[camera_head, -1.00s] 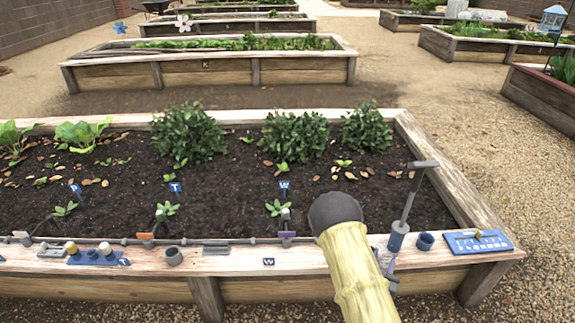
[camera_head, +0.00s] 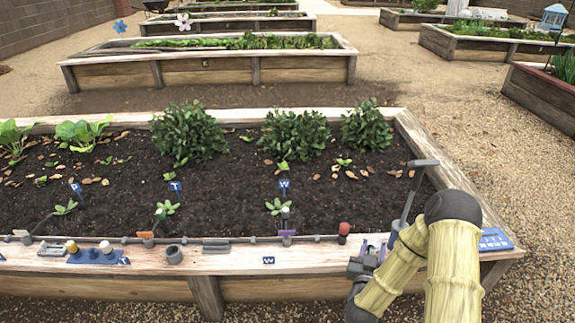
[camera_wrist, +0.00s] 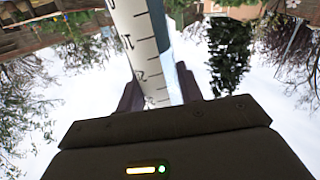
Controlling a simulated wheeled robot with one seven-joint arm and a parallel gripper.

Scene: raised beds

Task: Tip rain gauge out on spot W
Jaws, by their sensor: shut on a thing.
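My gripper (camera_wrist: 158,95) is shut on the rain gauge (camera_wrist: 140,40), a white tube with dark scale marks that rises tilted between the fingers in the wrist view. In the head view my gripper (camera_head: 368,260) is low over the front rim at the right; the gauge cannot be made out clearly there. A blue W stake (camera_head: 284,186) stands in the soil behind a small seedling (camera_head: 278,207). A blue W label (camera_head: 268,261) lies on the front rim, left of my gripper. Which W mark is the spot cannot be told.
A red-topped item (camera_head: 344,230) stands on the rim just left of my gripper. A grey cup (camera_head: 174,254) and blue holder (camera_head: 95,256) are further left. The rim around the W label is clear.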

